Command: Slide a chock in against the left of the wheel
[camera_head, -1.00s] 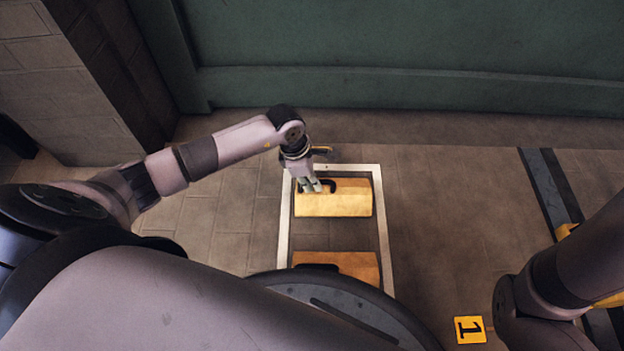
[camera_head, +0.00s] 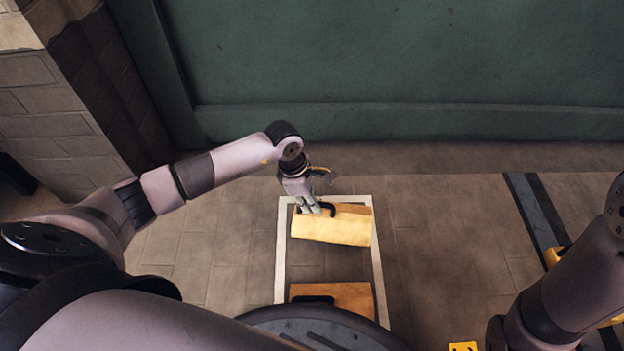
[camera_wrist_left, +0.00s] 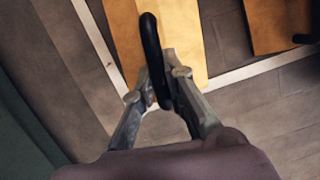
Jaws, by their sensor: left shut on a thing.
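A wooden chock (camera_head: 335,228) with a black handle hangs from my left gripper (camera_head: 318,208), which is shut on that handle. The left wrist view shows the black handle (camera_wrist_left: 152,60) between the gripper fingers (camera_wrist_left: 160,92) and the chock's wooden face (camera_wrist_left: 190,45) beyond. The chock looks slightly tilted, over the far part of a white floor outline. A second wooden chock (camera_head: 335,297) with a black handle lies in the near part of the outline. My right gripper is not visible; only part of that arm shows at the right. No wheel is in view.
The white outline (camera_head: 280,255) is painted on the paved floor. A dark rail-like strip (camera_head: 540,215) runs along the floor at right, by a yellow number marker (camera_head: 463,346). A green wall (camera_head: 400,60) closes the back, and a brick pillar (camera_head: 60,110) stands at left.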

